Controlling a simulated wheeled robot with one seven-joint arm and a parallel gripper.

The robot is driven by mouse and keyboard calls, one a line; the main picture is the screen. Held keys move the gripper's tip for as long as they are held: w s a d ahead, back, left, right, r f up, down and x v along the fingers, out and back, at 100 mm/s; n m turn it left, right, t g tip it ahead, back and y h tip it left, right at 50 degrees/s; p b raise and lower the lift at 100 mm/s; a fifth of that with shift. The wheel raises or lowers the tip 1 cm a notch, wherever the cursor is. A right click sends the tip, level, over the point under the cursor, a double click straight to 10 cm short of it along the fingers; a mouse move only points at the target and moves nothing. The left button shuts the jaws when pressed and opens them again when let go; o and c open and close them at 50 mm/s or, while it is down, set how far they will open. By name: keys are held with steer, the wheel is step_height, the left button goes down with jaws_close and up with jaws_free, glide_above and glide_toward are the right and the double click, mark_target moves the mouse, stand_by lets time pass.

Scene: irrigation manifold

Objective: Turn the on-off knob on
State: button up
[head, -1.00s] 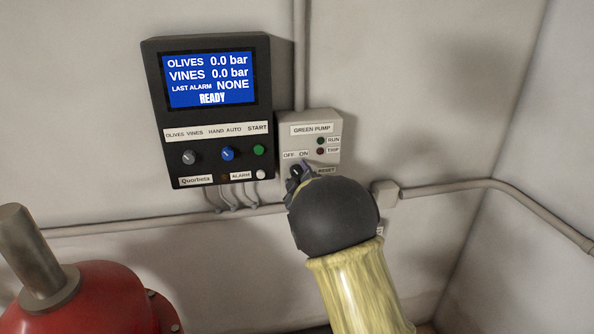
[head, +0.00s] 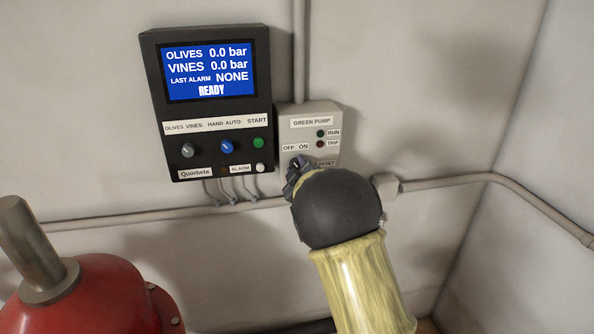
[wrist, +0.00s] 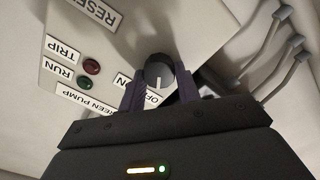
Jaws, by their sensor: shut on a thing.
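The on-off knob (wrist: 158,72) is a round dark knob with a pale pointer mark, on the grey GREEN PUMP box (head: 326,113). In the wrist view its mark points toward the OFF label (wrist: 153,97). The ON label (head: 303,147) and the OFF label sit just above the knob in the head view. My gripper (wrist: 158,88) is shut on the knob, one finger on each side. In the head view my gripper (head: 296,170) and wrist hide most of the knob. The RUN lamp (head: 321,133) and TRIP lamp (head: 320,144) look unlit.
A black controller (head: 205,88) with a blue screen reading READY hangs close to the left of the pump box. A conduit (head: 450,183) runs along the wall below and to the right. A red rounded body (head: 95,295) with a metal stem stands at lower left.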

steer(key=m+b, duration=0.1)
steer(key=b, duration=0.1)
steer(key=m+b, duration=0.2)
steer(key=shift+d+f+b, duration=0.1)
steer(key=shift+f+b, duration=0.15)
steer(key=shift+b, duration=0.15)
steer(key=m+b, duration=0.3)
steer(key=b, duration=0.1)
steer(key=shift+m+b, duration=0.3)
steer(key=m+b, duration=0.4)
steer(key=shift+d+r, duration=0.1)
steer(key=shift+r+m+b, duration=0.2)
steer(key=shift+m+b, duration=1.05)
steer(key=shift+m, duration=0.15)
steer(key=o, duration=1)
